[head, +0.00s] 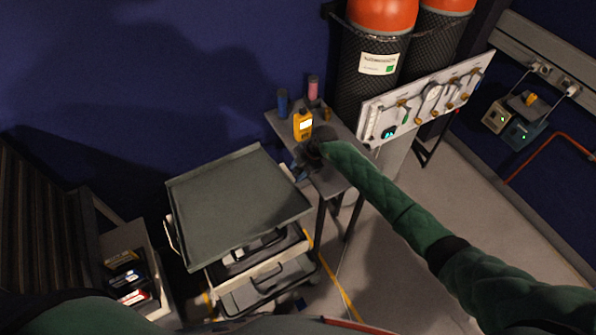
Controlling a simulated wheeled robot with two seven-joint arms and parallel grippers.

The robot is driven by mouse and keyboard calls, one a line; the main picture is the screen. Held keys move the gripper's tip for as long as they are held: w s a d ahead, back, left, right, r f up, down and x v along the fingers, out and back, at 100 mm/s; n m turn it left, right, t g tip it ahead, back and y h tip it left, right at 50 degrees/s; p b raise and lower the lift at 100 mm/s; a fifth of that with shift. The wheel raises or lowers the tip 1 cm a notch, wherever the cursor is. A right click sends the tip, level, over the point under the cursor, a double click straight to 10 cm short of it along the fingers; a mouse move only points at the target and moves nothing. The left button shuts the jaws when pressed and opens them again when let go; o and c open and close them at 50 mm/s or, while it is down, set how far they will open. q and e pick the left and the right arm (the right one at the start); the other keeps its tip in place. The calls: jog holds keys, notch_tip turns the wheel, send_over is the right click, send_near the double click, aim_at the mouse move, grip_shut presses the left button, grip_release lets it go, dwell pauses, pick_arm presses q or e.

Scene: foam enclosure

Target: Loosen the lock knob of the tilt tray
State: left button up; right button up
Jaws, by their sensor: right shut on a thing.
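The tilt tray (236,205) is a flat grey-green tray with a low rim, on a cart left of the middle of the head view. It looks slightly tilted. My right arm, in a green sleeve, reaches in from the lower right. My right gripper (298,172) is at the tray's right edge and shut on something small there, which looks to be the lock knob. The gripper hides the knob, so its shape and turn cannot be seen. My left gripper is not in view.
A small grey side table (331,181) stands right of the tray, with a yellow handheld meter (303,124), a blue bottle (282,103) and a pink bottle (313,88). Orange-topped cylinders (381,14) and a valve panel (428,98) stand behind. Floor at right is clear.

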jog(key=shift+s+d+f+t+y, duration=0.1)
jog(key=shift+f+t+y, duration=0.15)
jog(key=shift+t+y, duration=0.05)
jog(key=shift+t+b, duration=0.3)
jog(key=shift+b, duration=0.1)
jog(key=shift+r+y, duration=0.2)
jog(key=shift+y, duration=0.1)
jog(key=o, duration=1)
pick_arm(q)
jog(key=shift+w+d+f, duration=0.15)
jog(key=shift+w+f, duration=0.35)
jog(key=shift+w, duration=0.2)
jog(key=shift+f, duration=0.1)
pick_arm(e)
jog(key=shift+d, duration=0.1)
